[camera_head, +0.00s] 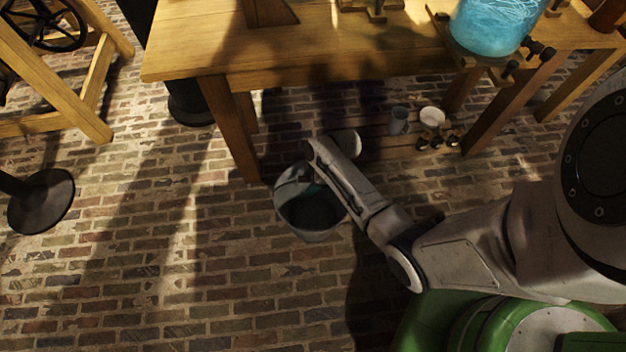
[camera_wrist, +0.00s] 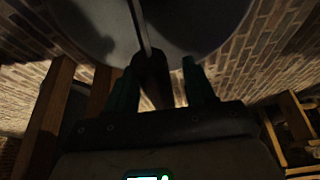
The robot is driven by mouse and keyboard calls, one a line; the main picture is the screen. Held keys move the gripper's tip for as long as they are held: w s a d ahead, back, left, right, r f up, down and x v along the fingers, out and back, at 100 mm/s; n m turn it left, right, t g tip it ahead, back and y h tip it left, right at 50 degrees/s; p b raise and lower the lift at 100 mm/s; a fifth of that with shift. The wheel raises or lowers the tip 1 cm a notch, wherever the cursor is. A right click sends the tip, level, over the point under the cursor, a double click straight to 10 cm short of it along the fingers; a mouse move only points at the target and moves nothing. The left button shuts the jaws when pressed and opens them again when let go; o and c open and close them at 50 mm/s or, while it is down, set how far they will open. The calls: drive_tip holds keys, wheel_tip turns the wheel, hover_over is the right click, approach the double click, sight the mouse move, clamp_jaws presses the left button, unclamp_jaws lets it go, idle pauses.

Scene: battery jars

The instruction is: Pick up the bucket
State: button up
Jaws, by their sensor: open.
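A grey metal bucket (camera_head: 313,214) stands on the brick floor beside the front leg of a wooden table, in the middle of the head view. Its inside looks dark. In the wrist view the bucket (camera_wrist: 205,22) fills the top, with a thin wire handle and a dark grip (camera_wrist: 152,78) in front of it. My gripper (camera_head: 301,178) is over the bucket's far rim. In the wrist view my gripper (camera_wrist: 162,80) is open, with one green finger on each side of the dark grip. Contact with the grip cannot be told.
The wooden table (camera_head: 290,62) stands behind the bucket, its front leg (camera_head: 232,130) close to the left. A pale container (camera_head: 347,142) and a grey cup (camera_head: 399,120) sit under it. A black round base (camera_head: 42,202) is at left. Brick floor in front is clear.

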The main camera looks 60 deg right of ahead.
drive_tip(key=shift+f, duration=0.1)
clamp_jaws()
idle(0.5)
drive_tip(key=shift+w, duration=0.1)
idle(0.8)
